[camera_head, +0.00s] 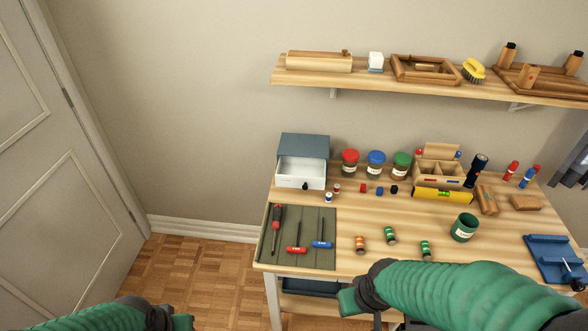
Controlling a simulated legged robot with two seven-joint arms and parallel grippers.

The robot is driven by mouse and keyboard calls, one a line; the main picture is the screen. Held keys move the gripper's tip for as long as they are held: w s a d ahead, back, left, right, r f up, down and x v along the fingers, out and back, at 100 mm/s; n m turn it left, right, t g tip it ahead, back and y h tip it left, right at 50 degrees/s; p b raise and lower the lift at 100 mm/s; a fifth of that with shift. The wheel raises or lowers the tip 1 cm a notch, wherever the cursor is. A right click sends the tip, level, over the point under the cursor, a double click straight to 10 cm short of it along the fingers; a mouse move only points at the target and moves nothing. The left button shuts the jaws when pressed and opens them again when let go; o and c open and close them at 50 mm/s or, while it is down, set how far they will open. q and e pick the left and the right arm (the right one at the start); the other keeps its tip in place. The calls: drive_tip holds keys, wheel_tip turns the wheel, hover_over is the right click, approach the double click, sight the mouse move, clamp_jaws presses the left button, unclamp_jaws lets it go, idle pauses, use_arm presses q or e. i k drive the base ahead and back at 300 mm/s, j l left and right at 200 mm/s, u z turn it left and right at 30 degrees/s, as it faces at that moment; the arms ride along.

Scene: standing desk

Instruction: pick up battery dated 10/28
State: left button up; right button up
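Three small labelled cylinders that look like batteries stand on the wooden desk (345,215): an orange one (360,244), a green one (390,235) and another green one (426,250) nearer the front edge. Their dates are too small to read. My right gripper (348,302) is in front of the desk, below the batteries in the picture and apart from them. My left gripper (184,322) is at the bottom edge, left of the desk and far from the batteries. The fingers of both are too unclear to tell open from shut.
A green mat (266,247) with screwdrivers lies at the desk's left. A grey box with an open white drawer (301,174), lidded jars (376,163) and a wooden organizer (438,169) stand behind. A green cup (464,227) and blue tool (553,258) are right. A shelf (437,88) hangs above.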

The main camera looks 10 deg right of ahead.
sight(424, 245)
drive_tip(key=z, duration=1.5)
drive_tip(key=u, duration=0.95)
drive_tip(key=l+u, duration=0.4)
drive_tip(key=i+l+u, duration=0.1)
drive_tip(key=l+u, duration=0.2)
drive_tip(key=u, duration=0.15)
drive_tip(key=l+u, duration=0.4)
drive_tip(key=k+l+u, duration=0.1)
drive_tip(key=u, duration=0.3)
drive_tip(key=k+l+u, duration=0.15)
drive_tip(key=l+u, duration=0.25)
drive_tip(key=k+l, duration=0.3)
drive_tip(key=l, duration=0.15)
drive_tip(key=k+l+u, duration=0.15)
drive_tip(key=l, duration=0.35)
drive_tip(key=k+l, duration=0.4)
drive_tip(key=l+u, duration=0.05)
